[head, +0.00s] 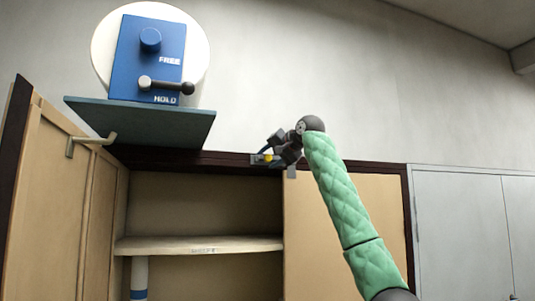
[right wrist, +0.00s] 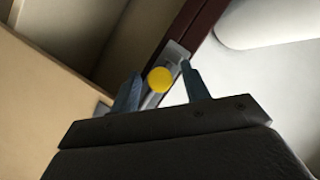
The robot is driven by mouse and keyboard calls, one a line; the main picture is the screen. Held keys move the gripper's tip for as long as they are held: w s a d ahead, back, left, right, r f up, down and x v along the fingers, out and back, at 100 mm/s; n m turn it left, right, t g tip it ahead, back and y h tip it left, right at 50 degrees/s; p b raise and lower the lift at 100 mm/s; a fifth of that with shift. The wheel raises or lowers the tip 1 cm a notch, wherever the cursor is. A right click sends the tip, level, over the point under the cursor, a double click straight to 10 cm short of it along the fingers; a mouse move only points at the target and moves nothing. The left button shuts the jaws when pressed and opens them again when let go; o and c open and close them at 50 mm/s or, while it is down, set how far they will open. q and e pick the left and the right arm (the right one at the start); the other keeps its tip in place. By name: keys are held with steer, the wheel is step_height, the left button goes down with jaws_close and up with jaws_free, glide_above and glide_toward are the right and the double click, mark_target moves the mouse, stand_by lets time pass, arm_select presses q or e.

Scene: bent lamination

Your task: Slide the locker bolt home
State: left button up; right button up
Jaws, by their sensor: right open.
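The locker bolt is a small grey metal piece (right wrist: 175,53) with a round yellow knob (right wrist: 159,80), set at the dark red top frame of the locker. In the head view the yellow knob (head: 268,158) shows above the inner edge of the closed tan right door (head: 345,225). My right gripper (head: 267,150) is open at the bolt. In the right wrist view its two blue-grey fingertips (right wrist: 159,82) stand either side of the knob, with gaps visible. Whether a finger touches the bolt I cannot tell. My left gripper is not in view.
The left door (head: 70,190) stands open with a handle (head: 88,140). Inside is a shelf (head: 200,246) above a white and blue post (head: 139,278). Grey cabinets (head: 460,230) stand right.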

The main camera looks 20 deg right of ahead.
steer(key=shift+w+a+f, duration=0.2)
steer(key=shift+w+a, duration=0.05)
steer(key=shift+w, duration=0.35)
steer(key=shift+s, duration=0.1)
